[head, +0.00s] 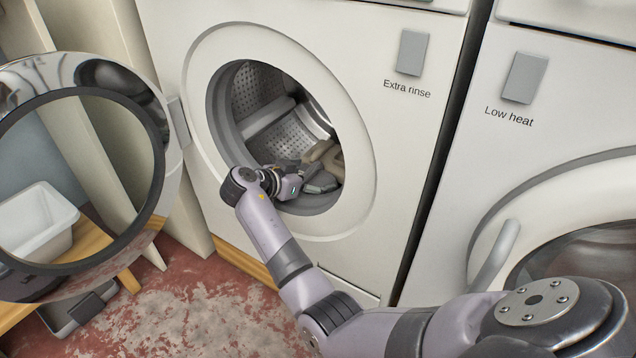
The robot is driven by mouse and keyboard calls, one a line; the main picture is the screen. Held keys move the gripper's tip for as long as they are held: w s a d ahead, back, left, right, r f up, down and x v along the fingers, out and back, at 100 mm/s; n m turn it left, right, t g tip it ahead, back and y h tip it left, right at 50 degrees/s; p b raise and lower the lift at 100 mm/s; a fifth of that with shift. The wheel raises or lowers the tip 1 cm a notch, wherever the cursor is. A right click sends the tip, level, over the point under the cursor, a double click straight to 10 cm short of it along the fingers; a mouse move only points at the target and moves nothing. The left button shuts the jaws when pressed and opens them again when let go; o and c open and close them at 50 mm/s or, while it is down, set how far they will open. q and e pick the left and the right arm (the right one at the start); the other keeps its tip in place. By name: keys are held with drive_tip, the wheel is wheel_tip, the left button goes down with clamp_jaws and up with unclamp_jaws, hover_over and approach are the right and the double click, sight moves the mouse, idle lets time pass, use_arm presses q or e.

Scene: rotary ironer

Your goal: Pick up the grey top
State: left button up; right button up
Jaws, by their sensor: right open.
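A small heap of cloth lies low in the drum of the open washer, at the right side of the opening in the head view. A beige-brown cloth (328,158) shows in it. I cannot clearly tell the grey top apart from the cloth and gripper parts there. My right gripper (322,178) reaches through the door opening into the lower drum, right at the heap. It is open, and its fingers partly hide the cloth. I cannot tell whether they touch it. My left gripper is out of view.
The washer's round door (159,150) stands swung open to the left. The drum rim (225,150) surrounds my right wrist. A second machine (560,130), labelled "Low heat", stands at right with its door shut. A white basin (38,220) sits on a wooden bench at left.

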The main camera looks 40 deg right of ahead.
drive_tip(key=shift+a, duration=0.1)
drive_tip(key=c, duration=0.8)
drive_tip(key=shift+s+f, duration=0.1)
drive_tip(key=shift+s, duration=0.05)
clamp_jaws()
